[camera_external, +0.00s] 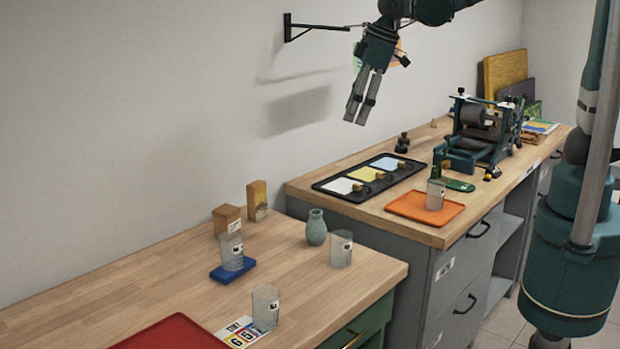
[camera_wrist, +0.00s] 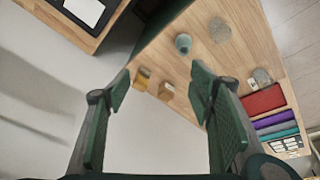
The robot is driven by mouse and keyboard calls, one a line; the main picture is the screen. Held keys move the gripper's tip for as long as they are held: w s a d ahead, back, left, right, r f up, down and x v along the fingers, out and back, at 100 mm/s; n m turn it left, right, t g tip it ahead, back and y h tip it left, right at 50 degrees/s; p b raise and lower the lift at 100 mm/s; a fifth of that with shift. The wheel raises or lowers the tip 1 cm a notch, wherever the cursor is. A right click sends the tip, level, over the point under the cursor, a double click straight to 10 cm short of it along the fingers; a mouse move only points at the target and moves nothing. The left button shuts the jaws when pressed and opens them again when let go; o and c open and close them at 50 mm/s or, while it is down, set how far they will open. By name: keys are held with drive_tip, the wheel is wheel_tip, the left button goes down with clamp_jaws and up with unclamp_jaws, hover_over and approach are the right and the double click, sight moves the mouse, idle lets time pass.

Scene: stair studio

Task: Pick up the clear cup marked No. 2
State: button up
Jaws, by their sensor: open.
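Several clear cups with small labels stand upright; the numbers are too small to read, so I cannot tell which is No. 2. One cup (camera_external: 231,252) is on a blue block (camera_external: 233,269), one cup (camera_external: 341,248) is right of the vase, one cup (camera_external: 265,308) is by a number card, and one cup (camera_external: 435,193) is on an orange tray. Two cups show in the wrist view, one (camera_wrist: 220,30) at the top and one (camera_wrist: 262,77) near the red tray. My gripper (camera_external: 360,110) is open, empty and high above the benches, its fingers framing the wrist view (camera_wrist: 160,90).
A green vase (camera_external: 316,228) and wooden blocks (camera_external: 227,219) stand among the cups on the near bench. A red tray (camera_external: 170,334) lies at its front. The other bench holds a black tray (camera_external: 330,188), an orange tray (camera_external: 405,206) and a roller press (camera_external: 480,135). A wall bracket (camera_external: 318,27) juts out near my arm.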

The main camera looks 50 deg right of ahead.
drive_tip(key=w+a+f+n+g, duration=0.1)
drive_tip(key=a+f+n, duration=0.3)
drive_tip(key=a, duration=1)
drive_tip(key=n+g+h, duration=0.2)
drive_tip(key=n, duration=0.4)
hover_over(265, 310)
drive_tip(key=w+d, duration=0.2)
wheel_tip(265, 310, down, 22)
drive_tip(key=shift+a+b, duration=0.1)
drive_tip(key=shift+b, duration=0.2)
drive_tip(key=shift+f, duration=0.1)
drive_tip(key=shift+f, duration=1.2)
drive_tip(key=shift+f, duration=0.1)
drive_tip(key=shift+f, duration=2.55)
